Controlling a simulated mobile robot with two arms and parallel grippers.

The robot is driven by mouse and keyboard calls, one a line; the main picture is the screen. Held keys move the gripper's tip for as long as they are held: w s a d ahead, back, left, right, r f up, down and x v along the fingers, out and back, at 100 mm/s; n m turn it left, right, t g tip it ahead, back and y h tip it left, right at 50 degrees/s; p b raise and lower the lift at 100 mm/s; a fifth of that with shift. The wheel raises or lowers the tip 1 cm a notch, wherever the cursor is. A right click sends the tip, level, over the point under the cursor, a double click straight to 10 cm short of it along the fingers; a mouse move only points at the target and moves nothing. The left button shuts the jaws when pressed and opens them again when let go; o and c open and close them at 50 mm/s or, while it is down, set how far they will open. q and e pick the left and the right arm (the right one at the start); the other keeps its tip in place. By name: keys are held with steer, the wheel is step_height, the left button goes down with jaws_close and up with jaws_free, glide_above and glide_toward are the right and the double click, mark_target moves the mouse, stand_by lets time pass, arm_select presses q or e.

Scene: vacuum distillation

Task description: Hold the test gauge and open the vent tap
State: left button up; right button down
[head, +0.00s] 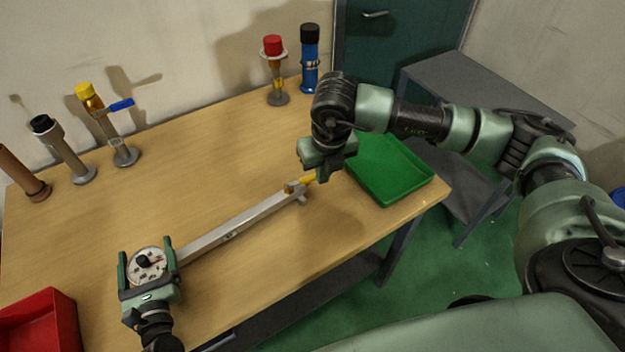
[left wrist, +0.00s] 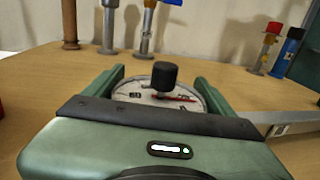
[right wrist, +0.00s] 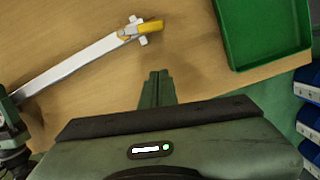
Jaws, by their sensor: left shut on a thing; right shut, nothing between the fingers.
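The test gauge (head: 147,264) has a round white dial with a dark knob and sits at the near left end of a grey metal bar (head: 240,220). My left gripper (head: 148,270) is shut on the gauge, one finger on each side; the left wrist view shows the dial (left wrist: 170,98) between them. The vent tap, a yellow lever (head: 307,180), is at the bar's far right end. In the right wrist view the lever (right wrist: 150,27) points roughly along the bar. My right gripper (head: 322,176) is shut and empty, just right of the tap, apart from it.
A green tray (head: 410,190) lies at the table's right end, close to my right gripper. A red bin (head: 45,325) is at the near left. Several upright fittings stand along the back, including one with a blue lever (head: 120,105).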

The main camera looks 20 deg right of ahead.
mark_target(312, 179)
steer(key=shift+t, duration=0.3)
steer(key=x, duration=0.9)
steer(key=shift+s+a+f, duration=0.25)
steer(key=shift+s+f, duration=0.1)
steer(key=shift+f, duration=0.1)
steer(key=w, duration=0.2)
steer(key=shift+w+r, duration=0.25)
steer(key=shift+w, duration=0.1)
steer(key=shift+w+d, duration=0.1)
steer(key=shift+w, duration=0.55)
steer(key=shift+w+d+n, duration=0.2)
steer(key=shift+w+n, duration=0.1)
steer(key=shift+n, duration=0.3)
steer(key=shift+w+d+y, duration=0.2)
steer(key=shift+w+y, duration=0.1)
steer(key=shift+w, duration=0.25)
